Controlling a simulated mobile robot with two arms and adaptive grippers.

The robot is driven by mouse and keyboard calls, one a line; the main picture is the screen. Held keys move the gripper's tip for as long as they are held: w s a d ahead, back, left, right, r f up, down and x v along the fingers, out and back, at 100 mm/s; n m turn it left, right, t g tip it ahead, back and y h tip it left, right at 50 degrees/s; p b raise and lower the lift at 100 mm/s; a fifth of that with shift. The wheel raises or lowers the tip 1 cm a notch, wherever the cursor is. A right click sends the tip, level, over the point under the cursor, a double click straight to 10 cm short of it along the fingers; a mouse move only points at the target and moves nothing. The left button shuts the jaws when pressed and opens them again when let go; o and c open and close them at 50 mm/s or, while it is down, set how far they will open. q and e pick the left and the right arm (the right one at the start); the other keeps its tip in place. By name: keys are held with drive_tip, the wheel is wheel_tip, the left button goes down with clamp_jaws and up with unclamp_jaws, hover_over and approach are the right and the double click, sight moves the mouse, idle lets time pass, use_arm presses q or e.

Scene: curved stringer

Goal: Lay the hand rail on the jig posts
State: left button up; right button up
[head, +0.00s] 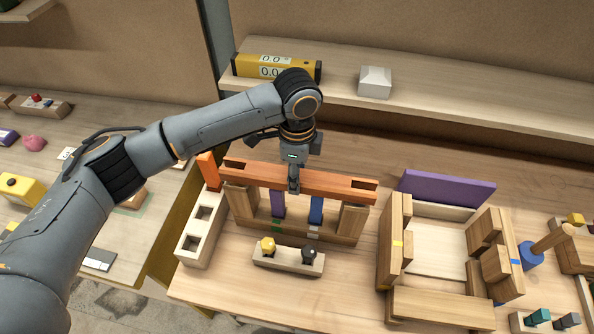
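The hand rail (335,187), a long orange-brown bar with a slot near each end, lies level across the jig in the head view. The jig has wooden end posts (351,222) and, between them, a purple upright (278,204) and a blue upright (316,210) below the rail. I cannot tell whether the rail touches the post tops. My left gripper (293,181) points down at the rail's middle, with its fingers closed about it. The far finger is hidden. My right gripper is out of view.
A pale block with square holes (191,246) and an orange piece (209,170) stand left of the jig. A block with yellow and black knobs (288,259) is in front. A wooden frame (437,245) and purple board (447,188) stand right. Bare tabletop lies at front left.

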use_arm(q)
drive_tip(key=shift+f+b, duration=0.3)
drive_tip(key=shift+f, duration=0.5)
drive_tip(key=o, duration=1.5)
wheel_tip(320, 180, up, 12)
drive_tip(key=shift+f, duration=0.1)
